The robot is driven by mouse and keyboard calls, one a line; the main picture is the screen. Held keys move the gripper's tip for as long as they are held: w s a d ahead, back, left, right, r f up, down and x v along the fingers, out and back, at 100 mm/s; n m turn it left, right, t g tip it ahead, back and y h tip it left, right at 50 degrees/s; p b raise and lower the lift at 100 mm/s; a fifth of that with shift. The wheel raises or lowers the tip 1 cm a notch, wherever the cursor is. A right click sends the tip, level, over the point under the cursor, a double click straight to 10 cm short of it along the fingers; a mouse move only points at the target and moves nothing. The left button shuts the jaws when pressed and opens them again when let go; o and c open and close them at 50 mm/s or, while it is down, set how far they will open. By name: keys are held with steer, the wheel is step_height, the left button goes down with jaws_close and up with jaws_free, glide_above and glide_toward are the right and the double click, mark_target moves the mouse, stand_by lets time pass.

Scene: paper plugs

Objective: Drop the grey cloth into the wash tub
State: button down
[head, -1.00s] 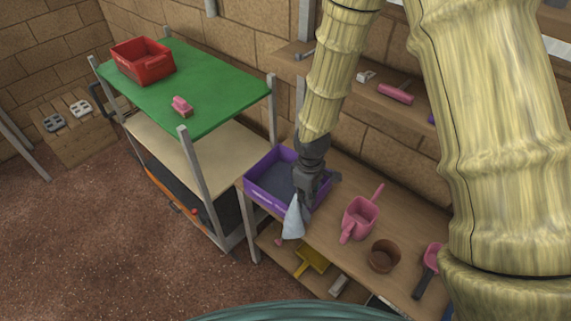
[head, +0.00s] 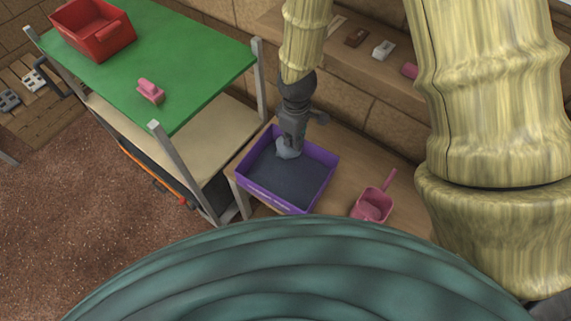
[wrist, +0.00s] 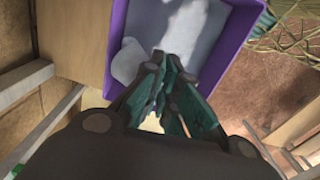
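The grey cloth (head: 288,149) is a small pale bundle at the tips of my gripper (head: 292,140) in the head view. It hangs over the dark grey inside of the purple tub (head: 270,196), within its walls. In the wrist view, the cloth (wrist: 127,61) shows beside the left fingertip, against the inside of the purple tub (wrist: 118,22). My gripper (wrist: 170,60) points down with its fingertips close together, shut on the cloth. The fingers hide part of the cloth, and I cannot tell whether its lower end touches the floor of the tub.
The purple tub stands on a wooden bench. A pink scoop-like vessel (head: 373,205) stands to its right. The green-topped shelf (head: 190,50) at left holds a red crate (head: 93,28) and a pink brush (head: 150,91). A wall shelf (head: 365,72) with small items runs behind.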

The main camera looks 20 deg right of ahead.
step_height(320, 180, down, 5)
steer(key=b, duration=0.3)
steer(key=c, duration=2.1)
jaws_free()
steer(key=shift+s+r, duration=0.15)
steer(key=shift+s, duration=0.2)
steer(key=o, duration=0.5)
steer(key=shift+s+a+r, duration=0.1)
steer(key=shift+s+r, duration=0.2)
steer(key=shift+s, duration=0.2)
steer(key=shift+c, duration=0.2)
steer(key=shift+w+f, duration=0.45)
steer(key=shift+w, duration=0.15)
steer(key=o, duration=0.3)
steer(key=shift+w, duration=0.1)
steer(key=o, duration=0.3)
steer(key=shift+s+r, duration=0.25)
steer(key=shift+s, duration=0.15)
steer(key=o, duration=0.7)
steer(key=shift+w+f, duration=0.2)
steer(key=shift+w, duration=0.1)
steer(key=shift+s+r, duration=0.1)
steer(key=shift+s, duration=0.05)
